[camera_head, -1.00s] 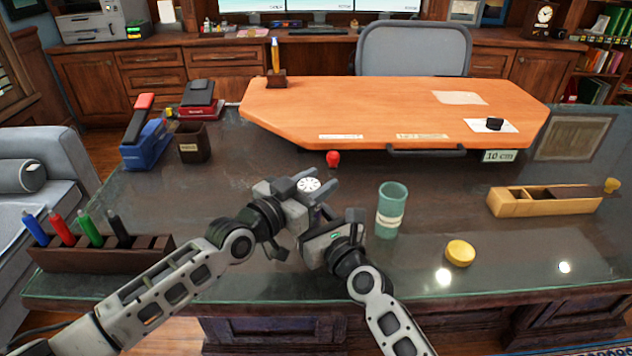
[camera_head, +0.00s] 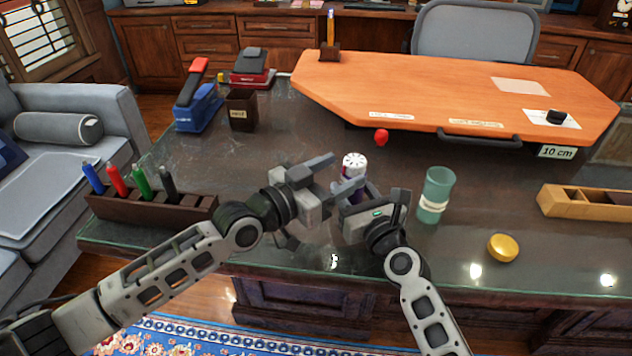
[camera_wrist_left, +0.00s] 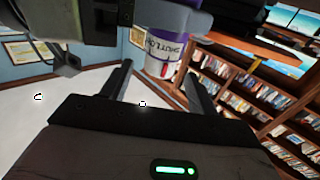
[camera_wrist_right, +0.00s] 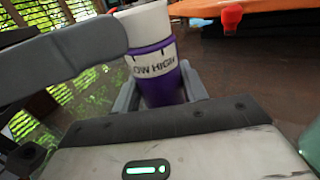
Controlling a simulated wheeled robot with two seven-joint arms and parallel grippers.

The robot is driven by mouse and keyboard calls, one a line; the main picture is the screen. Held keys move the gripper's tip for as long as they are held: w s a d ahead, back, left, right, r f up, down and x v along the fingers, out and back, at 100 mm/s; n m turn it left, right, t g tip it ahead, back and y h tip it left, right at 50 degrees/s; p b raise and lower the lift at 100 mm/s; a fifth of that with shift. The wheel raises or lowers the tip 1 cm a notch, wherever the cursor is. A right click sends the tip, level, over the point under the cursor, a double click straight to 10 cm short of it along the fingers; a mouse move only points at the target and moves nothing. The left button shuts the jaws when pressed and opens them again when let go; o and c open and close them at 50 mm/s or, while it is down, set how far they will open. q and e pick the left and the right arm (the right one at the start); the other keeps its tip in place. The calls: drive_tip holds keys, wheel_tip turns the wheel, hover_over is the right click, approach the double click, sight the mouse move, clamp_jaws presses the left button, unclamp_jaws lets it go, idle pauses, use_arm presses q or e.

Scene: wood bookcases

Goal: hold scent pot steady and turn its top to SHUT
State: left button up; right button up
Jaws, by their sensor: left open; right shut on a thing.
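The scent pot (camera_head: 354,166) stands upright with a slotted white top and a purple body. My right gripper (camera_wrist_right: 158,90) is shut on its purple body, one finger on each side. The pale band in the right wrist view reads LOW and HIGH (camera_wrist_right: 155,64). In the left wrist view the pot (camera_wrist_left: 166,44) shows SHUT and LOW. My left gripper (camera_head: 334,178) is open and empty at the pot's left, its fingertips short of the top. I cannot tell which mark the top is set to.
A raised orange board (camera_head: 450,95) with a red knob (camera_head: 381,137) is behind. A pen rack (camera_head: 150,208) lies left. Dark glass desk space is clear behind my left gripper.

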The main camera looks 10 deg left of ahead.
drive_tip(key=shift+d, duration=0.1)
use_arm(q)
drive_tip(key=v, duration=0.5)
drive_tip(key=shift+s+a, duration=0.2)
drive_tip(key=shift+s, duration=0.05)
use_arm(e)
drive_tip(key=o, duration=1.2)
